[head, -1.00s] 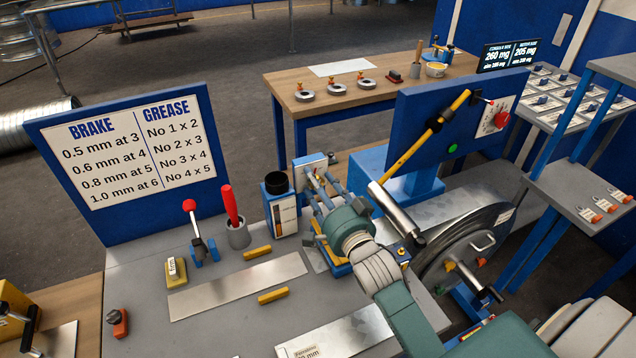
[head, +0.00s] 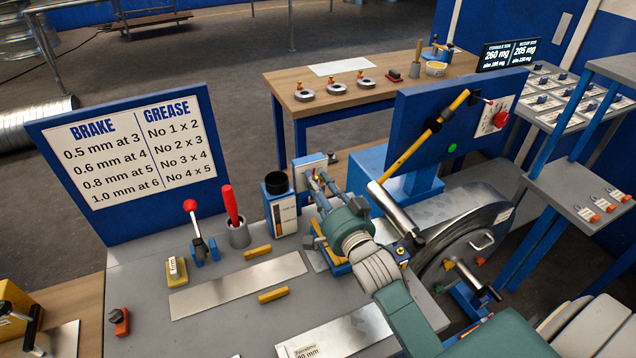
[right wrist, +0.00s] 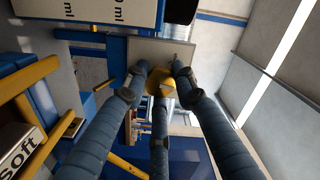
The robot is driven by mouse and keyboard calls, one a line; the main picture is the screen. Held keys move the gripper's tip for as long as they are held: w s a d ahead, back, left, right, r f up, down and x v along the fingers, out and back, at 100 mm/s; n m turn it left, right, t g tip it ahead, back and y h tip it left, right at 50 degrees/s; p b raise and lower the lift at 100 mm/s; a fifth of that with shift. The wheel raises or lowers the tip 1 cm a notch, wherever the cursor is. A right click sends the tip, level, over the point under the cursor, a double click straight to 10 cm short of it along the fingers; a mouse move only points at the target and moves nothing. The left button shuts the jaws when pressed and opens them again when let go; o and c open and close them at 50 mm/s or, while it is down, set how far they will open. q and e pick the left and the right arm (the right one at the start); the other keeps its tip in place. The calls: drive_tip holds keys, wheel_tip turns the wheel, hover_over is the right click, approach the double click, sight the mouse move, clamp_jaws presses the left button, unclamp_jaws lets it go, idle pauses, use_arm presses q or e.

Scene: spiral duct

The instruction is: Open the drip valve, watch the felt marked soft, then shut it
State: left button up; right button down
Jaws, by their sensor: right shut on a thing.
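In the head view the fingers mostly hide the knob. A white label reading "soft" (right wrist: 20,150) shows at the lower left of the right wrist view; the felt under it is mostly hidden. The reservoir's ml scale (right wrist: 102,14) shows at the top there. I see no left gripper.
A BRAKE and GREASE chart (head: 130,145) stands at the left. A red-knobbed lever (head: 195,230), a cup with a red handle (head: 237,230) and a labelled yellow block (head: 177,271) stand on the bench. A large wheel (head: 460,245) and a blue panel (head: 450,130) are at the right.

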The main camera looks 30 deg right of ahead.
drive_tip(key=n+p, duration=0.3)
drive_tip(key=n, duration=0.7)
drive_tip(key=shift+n, duration=0.3)
idle(0.4)
drive_tip(key=c, duration=1.4)
unclamp_jaws()
drive_tip(key=s, duration=1.2)
drive_tip(key=shift+a, duration=0.3)
